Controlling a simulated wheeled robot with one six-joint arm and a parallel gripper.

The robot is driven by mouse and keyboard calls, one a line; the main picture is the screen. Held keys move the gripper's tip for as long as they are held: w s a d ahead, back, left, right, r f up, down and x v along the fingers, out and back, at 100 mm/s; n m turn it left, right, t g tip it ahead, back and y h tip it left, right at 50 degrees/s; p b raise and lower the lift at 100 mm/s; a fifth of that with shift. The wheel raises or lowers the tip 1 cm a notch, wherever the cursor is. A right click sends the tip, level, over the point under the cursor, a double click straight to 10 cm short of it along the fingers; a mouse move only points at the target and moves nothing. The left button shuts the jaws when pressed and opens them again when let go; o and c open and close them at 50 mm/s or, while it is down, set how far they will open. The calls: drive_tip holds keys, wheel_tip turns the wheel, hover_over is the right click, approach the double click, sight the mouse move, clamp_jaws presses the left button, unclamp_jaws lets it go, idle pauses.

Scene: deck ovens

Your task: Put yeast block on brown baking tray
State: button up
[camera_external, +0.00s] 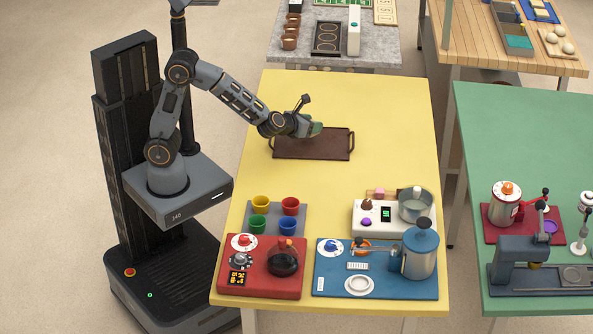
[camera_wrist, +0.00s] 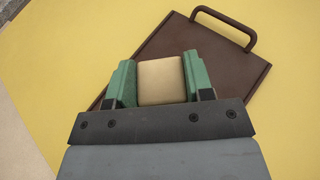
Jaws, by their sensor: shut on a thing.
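The yeast block (camera_wrist: 161,80) is a beige, rounded block in the wrist view. My gripper (camera_wrist: 161,82) has its green fingers shut on the two sides of the block. The brown baking tray (camera_wrist: 240,66) shows beneath and beyond the block, with a raised handle at its upper right. In the external view, my gripper (camera_external: 316,129) is over the upper left part of the brown tray (camera_external: 325,148), which lies flat on the yellow table. The block is not clearly visible in that view. I cannot tell whether it touches the tray.
The yellow table (camera_external: 350,95) is clear around the tray. Nearer the front stand coloured cups (camera_external: 290,205), a red coffee unit (camera_external: 262,265), a blue mat (camera_external: 335,285) with a metal pot, and a white scale (camera_external: 380,218). A grey counter and a green table adjoin.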

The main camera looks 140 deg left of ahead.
drive_tip(key=shift+w+a+f+b, duration=0.15)
drive_tip(key=shift+f+b, duration=0.25)
drive_tip(key=shift+f, duration=1.35)
drive_tip(key=shift+f, duration=0.1)
drive_tip(key=shift+f, duration=0.15)
drive_tip(key=o, duration=0.9)
drive_tip(key=shift+o, duration=0.2)
drive_tip(key=shift+r, duration=0.3)
drive_tip(key=shift+d+r, duration=0.1)
drive_tip(key=shift+d, duration=0.15)
drive_tip(key=p+v, duration=0.1)
drive_tip(key=v, duration=1)
drive_tip(key=shift+d+r+p, duration=0.1)
drive_tip(key=shift+d+p, duration=0.15)
drive_tip(key=shift+p, duration=0.15)
